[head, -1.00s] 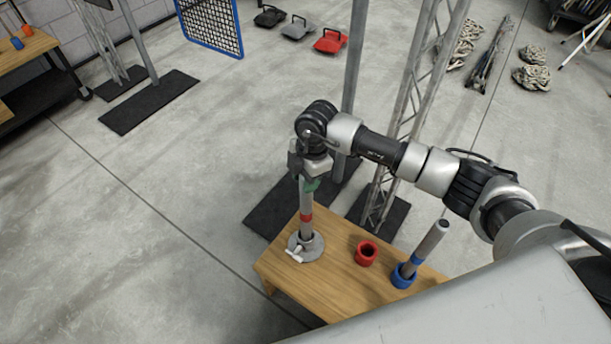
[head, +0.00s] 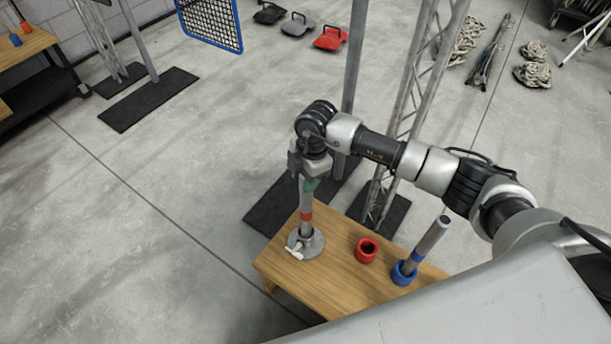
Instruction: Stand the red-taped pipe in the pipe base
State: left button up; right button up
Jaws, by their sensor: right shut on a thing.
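The red-taped pipe (head: 306,216) stands upright with its lower end at the grey pipe base (head: 313,246) on the wooden table. It looks to be inside the base's collar, though the depth is hard to tell. A small light handle sticks out at the front of the base. My right gripper (head: 309,179) is shut on the upper part of the pipe, above the red tape, and partly hides its top. My left gripper is not in view.
A red cup-like holder (head: 366,250) stands empty on the table (head: 336,283). A blue holder (head: 404,273) with a tilted blue-taped pipe (head: 431,237) is to its right. Truss towers and posts on black floor plates stand just behind the table.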

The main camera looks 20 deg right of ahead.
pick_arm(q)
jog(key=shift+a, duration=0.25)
pick_arm(e)
jog(key=shift+f, duration=0.1)
jog(key=o, duration=0.9)
jog(key=shift+o, duration=1.4)
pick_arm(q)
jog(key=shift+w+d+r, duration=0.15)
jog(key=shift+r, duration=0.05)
pick_arm(e)
jog(key=shift+f, duration=0.1)
